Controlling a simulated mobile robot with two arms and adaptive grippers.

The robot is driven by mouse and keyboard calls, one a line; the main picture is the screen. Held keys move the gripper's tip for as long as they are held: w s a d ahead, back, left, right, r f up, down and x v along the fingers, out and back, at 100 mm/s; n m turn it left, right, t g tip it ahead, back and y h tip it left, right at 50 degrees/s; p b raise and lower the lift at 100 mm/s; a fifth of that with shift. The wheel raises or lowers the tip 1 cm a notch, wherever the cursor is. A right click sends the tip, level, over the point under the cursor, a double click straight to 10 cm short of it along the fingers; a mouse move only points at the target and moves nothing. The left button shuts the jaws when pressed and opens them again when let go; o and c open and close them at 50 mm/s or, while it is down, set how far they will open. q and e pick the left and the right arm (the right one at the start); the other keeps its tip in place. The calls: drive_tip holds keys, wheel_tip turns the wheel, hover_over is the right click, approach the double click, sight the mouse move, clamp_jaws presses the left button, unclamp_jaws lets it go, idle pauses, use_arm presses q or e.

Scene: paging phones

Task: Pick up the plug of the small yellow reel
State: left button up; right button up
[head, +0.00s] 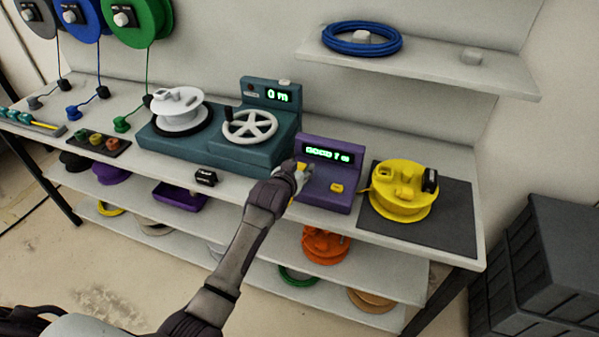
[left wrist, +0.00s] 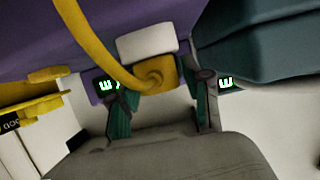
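The yellow reel (head: 403,205) stands on a dark mat at the right of the table, beside the purple device (head: 322,193) with a lit green display. Its yellow plug (head: 301,167) sits at the left part of the purple device. In the left wrist view the plug (left wrist: 160,74) has a yellow cord curving up and left from it. My left gripper (head: 293,178) is at the plug. In the left wrist view its two green-padded fingers (left wrist: 166,92) are apart, one on each side of the plug, with a gap at the right finger. My right gripper is not in view.
A teal winding machine (head: 215,150) with a white handwheel and white reel stands close left of the purple device. A shelf (head: 440,72) with a blue coil (head: 361,40) hangs above. Dark crates (head: 560,265) stand at the right. Lower shelves hold coils and an orange reel (head: 325,246).

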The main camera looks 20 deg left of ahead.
use_arm(q)
drive_tip(key=c, duration=0.7)
drive_tip(key=shift+c, duration=0.2)
